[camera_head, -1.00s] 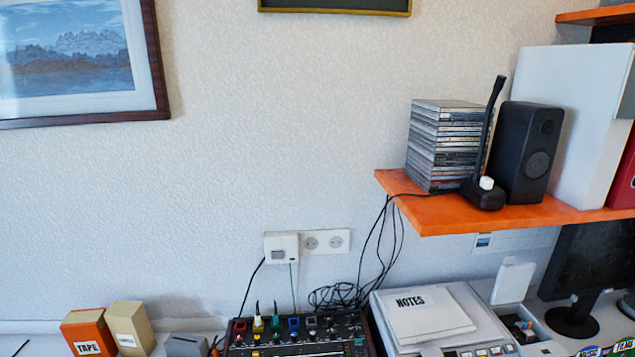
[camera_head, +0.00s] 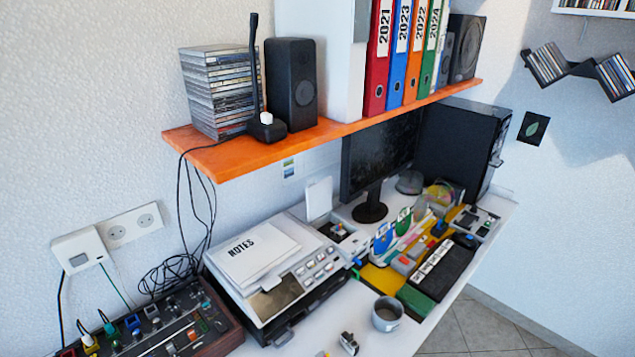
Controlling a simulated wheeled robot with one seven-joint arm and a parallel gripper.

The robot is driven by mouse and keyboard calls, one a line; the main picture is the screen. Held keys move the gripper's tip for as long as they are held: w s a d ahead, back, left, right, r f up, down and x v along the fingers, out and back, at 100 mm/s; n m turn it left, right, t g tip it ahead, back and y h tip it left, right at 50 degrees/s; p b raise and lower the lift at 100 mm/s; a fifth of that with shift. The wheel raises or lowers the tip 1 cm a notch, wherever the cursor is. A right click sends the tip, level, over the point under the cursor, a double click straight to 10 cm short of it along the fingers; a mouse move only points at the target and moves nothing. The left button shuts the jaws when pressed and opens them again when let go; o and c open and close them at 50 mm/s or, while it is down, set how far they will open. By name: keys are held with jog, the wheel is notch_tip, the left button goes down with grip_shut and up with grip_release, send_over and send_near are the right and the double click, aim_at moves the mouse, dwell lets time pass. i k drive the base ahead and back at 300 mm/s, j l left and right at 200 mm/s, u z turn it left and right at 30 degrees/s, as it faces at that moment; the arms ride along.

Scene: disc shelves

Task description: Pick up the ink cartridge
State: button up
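I cannot make out an ink cartridge for certain among the small items on the white desk (camera_head: 378,337). A small light-and-dark block (camera_head: 348,343) lies at the near edge of the picture, left of a grey mug (camera_head: 387,314); I cannot tell what it is. A grey machine with buttons (camera_head: 290,290) stands on the desk with white sheets marked NOTES (camera_head: 251,252) on top. My gripper is not in view.
An orange shelf (camera_head: 255,154) with CD cases (camera_head: 217,92), speakers and binders overhangs the desk. A monitor (camera_head: 378,153), a black computer tower (camera_head: 459,148) and a knobbed mixer (camera_head: 158,325) crowd it. Tiled floor (camera_head: 480,325) shows at the lower right.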

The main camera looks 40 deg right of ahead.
aim_at(336, 230)
jog(key=z, duration=0.75)
